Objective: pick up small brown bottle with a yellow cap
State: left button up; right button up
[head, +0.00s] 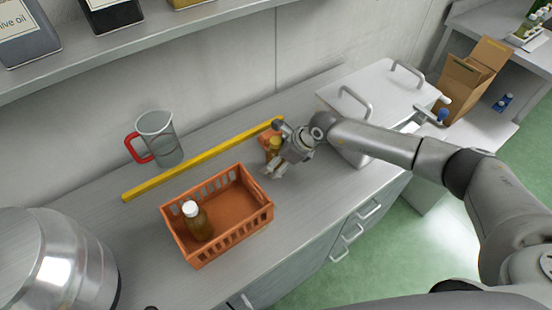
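My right gripper (275,148) is at this bottle, reaching in from the right. Its fingers are spread apart, one on the far side and one on the near side, with the bottle between or just in front of them. The gripper hides part of the bottle, and I cannot see any contact. My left gripper is not in view.
An orange crate (264,217) holds a brown bottle with a white cap (198,222). A jug with a red handle (160,139) stands behind the long yellow strip (190,166). An orange item (264,136) sits beside the gripper. A metal vessel (50,262) is at left.

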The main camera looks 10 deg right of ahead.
jog(key=c, duration=1.3)
jog(key=shift+w, duration=0.1)
jog(key=shift+c, duration=0.2)
jog(key=shift+r, duration=0.2)
jog(key=shift+r+b, duration=0.55)
jog(key=shift+b, duration=0.05)
jog(key=s+d+r+b, duration=0.4)
jog(key=s+r+b, duration=0.2)
jog(key=s+r, duration=0.5)
jog(key=shift+s+d+r+b, duration=0.15)
jog(key=shift+s+r+b, duration=0.15)
jog(key=shift+s, duration=0.9)
